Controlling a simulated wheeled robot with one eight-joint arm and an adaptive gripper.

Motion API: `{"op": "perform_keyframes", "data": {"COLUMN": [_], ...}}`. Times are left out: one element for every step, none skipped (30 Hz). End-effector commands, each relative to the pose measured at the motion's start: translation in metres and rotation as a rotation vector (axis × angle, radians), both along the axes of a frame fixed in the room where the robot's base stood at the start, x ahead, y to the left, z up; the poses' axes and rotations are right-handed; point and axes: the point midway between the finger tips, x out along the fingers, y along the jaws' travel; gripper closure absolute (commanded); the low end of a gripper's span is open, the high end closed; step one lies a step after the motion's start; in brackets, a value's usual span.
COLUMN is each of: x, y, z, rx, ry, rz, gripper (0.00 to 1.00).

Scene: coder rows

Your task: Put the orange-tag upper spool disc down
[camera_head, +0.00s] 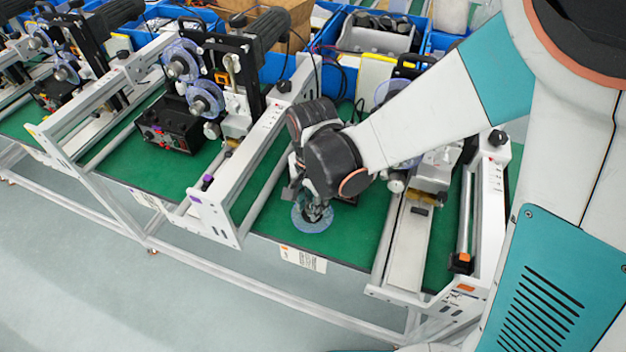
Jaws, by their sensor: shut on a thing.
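My gripper (317,208) points down at the front of the green bench top, between two grey machine frames. It is shut on a clear bluish spool disc (301,221), which lies flat at or just above the green mat (268,222). I cannot tell whether the disc touches the mat. The gripper covers the disc's middle. The machine to the right has an orange tag (466,288) at its front rail end. My arm hides part of that machine, and part of a clear disc (388,90) shows behind the arm.
The left machine (205,98) carries two clear discs and has a purple tag (207,181). A black box (172,127) stands beside its rails. Blue bins (275,68) line the back. The bench's front edge, with a white label (303,259), is close to the held disc.

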Motion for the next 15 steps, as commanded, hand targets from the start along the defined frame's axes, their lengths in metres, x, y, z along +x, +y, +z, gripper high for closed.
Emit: {"op": "perform_keyframes", "data": {"x": [0.0, 0.0, 0.0, 0.0, 0.0, 0.0, 0.0, 0.0, 0.0, 0.0, 0.0, 0.0, 0.0, 0.0, 0.0], "y": [0.0, 0.0, 0.0, 0.0, 0.0, 0.0, 0.0, 0.0, 0.0, 0.0, 0.0, 0.0, 0.0, 0.0, 0.0], "z": [-0.003, -0.004, -0.005, -0.006, -0.008, -0.012, -0.016, -0.02, -0.026, -0.03, -0.035, -0.04, -0.043, -0.046, -0.047], "rx": [0.0, 0.0, 0.0, 0.0, 0.0, 0.0, 0.0, 0.0, 0.0, 0.0, 0.0, 0.0, 0.0, 0.0, 0.0], "ry": [0.0, 0.0, 0.0, 0.0, 0.0, 0.0, 0.0, 0.0, 0.0, 0.0, 0.0, 0.0, 0.0, 0.0, 0.0], "rz": [0.0, 0.0, 0.0, 0.0, 0.0, 0.0, 0.0, 0.0, 0.0, 0.0, 0.0, 0.0, 0.0, 0.0, 0.0], "gripper": [1.0, 1.0, 1.0, 1.0, 1.0, 1.0, 1.0, 1.0, 1.0, 1.0, 1.0, 1.0, 1.0, 1.0, 1.0]}}
